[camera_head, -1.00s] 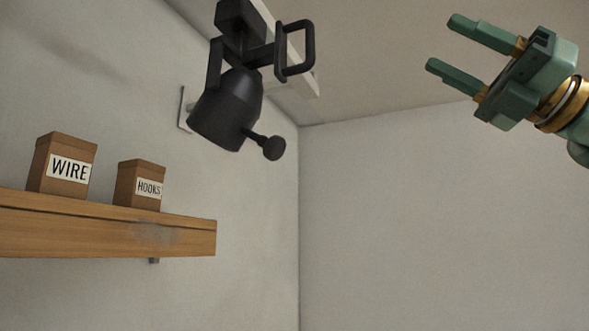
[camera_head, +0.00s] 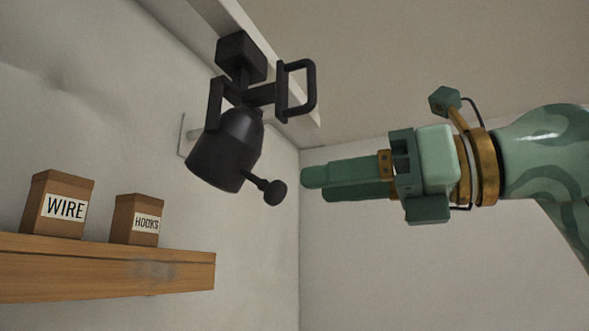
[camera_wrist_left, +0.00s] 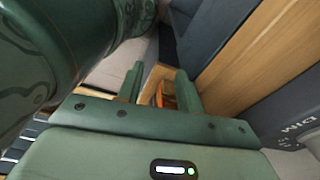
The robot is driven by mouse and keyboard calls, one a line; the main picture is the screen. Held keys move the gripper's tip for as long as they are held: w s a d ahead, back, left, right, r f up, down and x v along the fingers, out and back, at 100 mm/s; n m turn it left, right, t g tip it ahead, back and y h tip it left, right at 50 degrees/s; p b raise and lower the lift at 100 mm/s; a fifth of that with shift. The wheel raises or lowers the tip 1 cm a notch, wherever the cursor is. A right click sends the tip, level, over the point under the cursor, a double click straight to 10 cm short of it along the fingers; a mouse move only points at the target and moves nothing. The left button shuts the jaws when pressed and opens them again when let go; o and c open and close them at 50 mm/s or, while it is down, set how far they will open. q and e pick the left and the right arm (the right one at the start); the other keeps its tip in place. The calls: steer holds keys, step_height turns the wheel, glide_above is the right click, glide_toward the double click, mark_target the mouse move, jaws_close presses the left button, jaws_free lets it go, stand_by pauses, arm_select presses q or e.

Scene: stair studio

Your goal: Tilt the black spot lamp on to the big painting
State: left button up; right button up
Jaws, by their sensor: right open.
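The black spot lamp (camera_head: 226,150) hangs from a white rail under the ceiling in the head view, its head pointing down and to the left. It has a looped black handle (camera_head: 312,88) on its right side and a stem with a round knob (camera_head: 275,192) low on its right. My left gripper (camera_wrist_left: 159,88) is open in the left wrist view, with nothing clearly held. The big painting is not in view.
A wooden shelf (camera_head: 110,268) on the left wall holds a WIRE box (camera_head: 58,205) and a HOOKS box (camera_head: 136,219). The white rail (camera_head: 262,62) runs above the lamp. The right wall below my right arm is bare.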

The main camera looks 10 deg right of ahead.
mark_target(283, 190)
steer(key=p+x, duration=0.1)
steer(key=x, duration=0.3)
steer(key=shift+a, duration=0.3)
steer(key=shift+w+a, duration=0.15)
steer(key=shift+w, duration=0.05)
jaws_close()
steer(key=shift+s+d+r, duration=0.15)
steer(key=shift+d+r, duration=0.2)
steer(key=shift+r, duration=0.2)
steer(key=shift+s+d+r, duration=0.2)
steer(key=shift+d+r, duration=0.2)
steer(key=shift+r, duration=0.15)
jaws_free()
steer(key=shift+s+a, duration=0.1)
steer(key=shift+a, duration=0.05)
steer(key=shift+f, duration=0.1)
